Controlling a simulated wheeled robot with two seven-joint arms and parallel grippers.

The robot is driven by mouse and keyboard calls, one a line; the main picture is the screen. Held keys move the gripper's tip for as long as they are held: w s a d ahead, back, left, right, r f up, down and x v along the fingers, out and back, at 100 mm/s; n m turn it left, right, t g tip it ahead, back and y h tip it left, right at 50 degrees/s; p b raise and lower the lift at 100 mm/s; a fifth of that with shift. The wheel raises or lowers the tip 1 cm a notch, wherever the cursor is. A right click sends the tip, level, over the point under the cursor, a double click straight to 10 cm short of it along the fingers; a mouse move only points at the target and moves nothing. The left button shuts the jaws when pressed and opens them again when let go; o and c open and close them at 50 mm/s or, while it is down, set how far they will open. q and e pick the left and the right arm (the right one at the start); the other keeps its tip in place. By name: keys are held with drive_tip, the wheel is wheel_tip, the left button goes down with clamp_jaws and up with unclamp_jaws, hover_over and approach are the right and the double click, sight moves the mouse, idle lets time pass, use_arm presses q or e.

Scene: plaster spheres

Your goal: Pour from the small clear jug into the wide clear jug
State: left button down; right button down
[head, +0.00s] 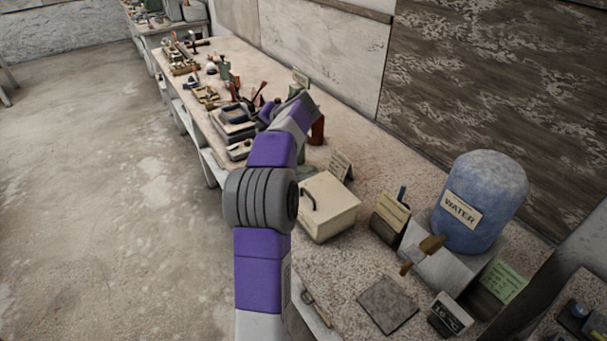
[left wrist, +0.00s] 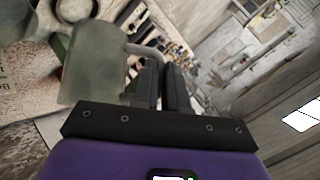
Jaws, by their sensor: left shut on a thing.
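My left gripper (left wrist: 163,82) is shut on this handle, seen close up. The jug's contents cannot be made out. Another pale round shape (left wrist: 76,9) shows behind it at the top edge; I cannot tell whether it is the wide clear jug. In the head view my left arm reaches over the bench, and its forearm and wrist hide the held jug. My right gripper is in neither view.
The long bench (head: 365,165) carries a cream box (head: 327,208), a blue water tank (head: 480,200), a red cylinder (head: 317,131), small signs and a dark square plate (head: 388,304). Several tools crowd its far end. The floor (head: 110,210) at left is clear.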

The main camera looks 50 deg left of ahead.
use_arm(q)
drive_tip(key=shift+s+a+f+n+t+h+p, duration=0.1)
drive_tip(key=shift+s+f+n+t+h+p, duration=0.15)
drive_tip(key=shift+n+t+h, duration=0.5)
drive_tip(key=shift+s+a+f+n+t+h+p, duration=0.1)
drive_tip(key=shift+s+f+n+t+h+p, duration=0.2)
drive_tip(key=shift+t, duration=0.9)
drive_tip(key=shift+s+a+f+n+t+h+p, duration=0.15)
drive_tip(key=shift+n+t+h, duration=0.45)
drive_tip(key=shift+t, duration=0.35)
drive_tip(key=shift+w+r, duration=0.1)
